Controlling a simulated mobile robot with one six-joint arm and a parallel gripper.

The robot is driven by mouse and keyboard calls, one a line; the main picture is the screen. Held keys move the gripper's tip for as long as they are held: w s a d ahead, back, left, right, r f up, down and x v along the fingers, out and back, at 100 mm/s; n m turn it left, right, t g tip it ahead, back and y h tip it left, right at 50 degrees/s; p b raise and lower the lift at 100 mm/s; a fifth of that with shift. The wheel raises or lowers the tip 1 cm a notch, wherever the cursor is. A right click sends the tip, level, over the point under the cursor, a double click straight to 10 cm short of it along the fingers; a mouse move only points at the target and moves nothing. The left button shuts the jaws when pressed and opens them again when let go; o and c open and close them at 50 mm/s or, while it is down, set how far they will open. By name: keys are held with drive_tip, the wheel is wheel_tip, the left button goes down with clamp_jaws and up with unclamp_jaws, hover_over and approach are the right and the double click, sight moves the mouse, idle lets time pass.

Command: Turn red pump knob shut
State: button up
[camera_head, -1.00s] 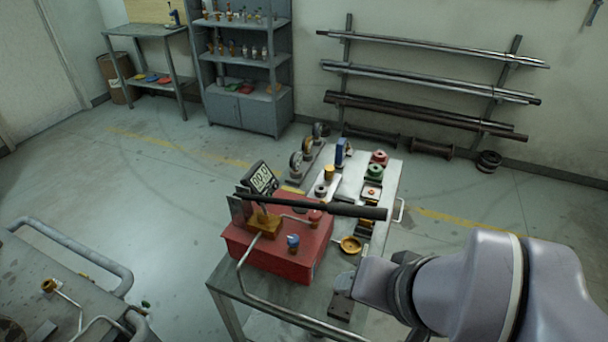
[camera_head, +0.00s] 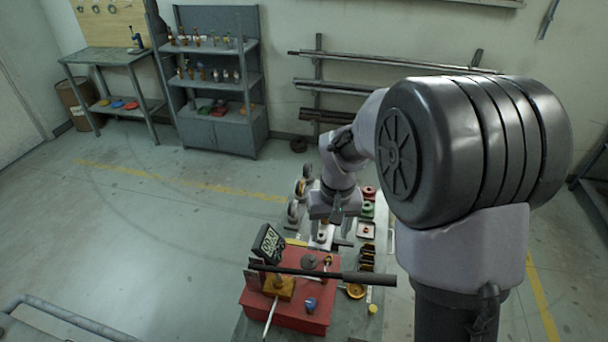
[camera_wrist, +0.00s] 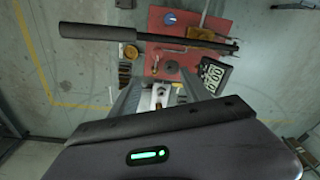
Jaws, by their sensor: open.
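A red pump box (camera_head: 285,312) stands on the bench, with a digital gauge (camera_head: 268,244), a blue knob (camera_head: 310,304) and a long dark lever bar across it. A small reddish-brown fitting (camera_head: 328,262), perhaps the red knob, stands near its far right corner beside a grey disc (camera_head: 309,261). The wrist view shows the red box (camera_wrist: 207,42), blue knob (camera_wrist: 169,18), grey disc (camera_wrist: 172,67) and small fitting (camera_wrist: 154,65) beyond my fingers. My gripper (camera_head: 335,226) points down above the bench just beyond the box. It is open (camera_wrist: 160,95), with nothing held.
The lever (camera_head: 325,275) with its thick dark grip (camera_head: 370,279) crosses above the box. Red and green handwheels (camera_head: 367,209) and a yellow cup (camera_head: 356,291) lie along the bench's right side. Wheel valves (camera_head: 293,211) stand at left. The floor left of the bench is clear.

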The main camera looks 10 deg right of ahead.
sight(325, 269)
drive_tip(key=shift+n+g, duration=0.4)
drive_tip(key=f, duration=0.7)
drive_tip(key=w+f, duration=0.1)
drive_tip(key=f, duration=0.5)
drive_tip(key=w+f, duration=0.1)
drive_tip(key=f, duration=0.6)
drive_tip(key=shift+d+f+b, duration=0.2)
drive_tip(key=shift+f+b, duration=0.1)
drive_tip(key=shift+b, duration=0.1)
clamp_jaws()
